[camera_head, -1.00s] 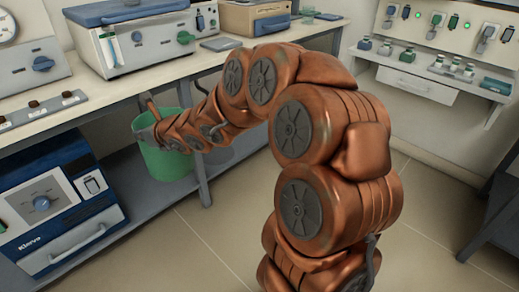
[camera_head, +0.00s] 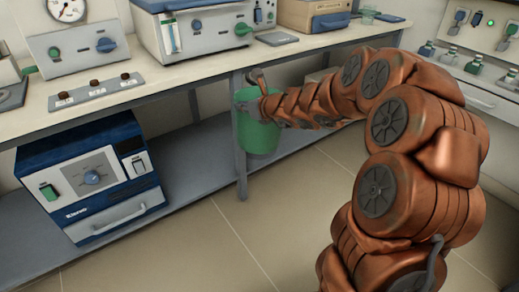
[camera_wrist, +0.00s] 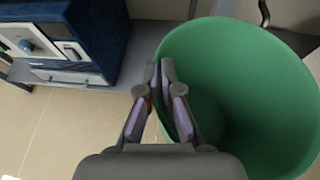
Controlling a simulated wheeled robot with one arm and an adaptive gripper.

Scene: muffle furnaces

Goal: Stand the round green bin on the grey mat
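The round green bin (camera_head: 257,132) hangs at the end of my arm in the head view, roughly upright, open side up, in front of the bench's lower part. My gripper (camera_wrist: 160,72) has its two fingers close together at the bin's rim, with the bin wall between them. The green bin (camera_wrist: 245,75) fills the right half of the wrist view and looks empty, though its bottom is partly hidden. A flat grey slab (camera_head: 277,39) lies on the bench top; I cannot tell whether it is the grey mat. No other grey mat shows.
The long bench (camera_head: 190,84) carries furnaces and a switch strip (camera_head: 96,92). A blue furnace (camera_head: 90,180) stands on its lower shelf (camera_head: 200,160), left of a bench leg (camera_head: 241,150). The tiled floor (camera_head: 190,245) in front is clear.

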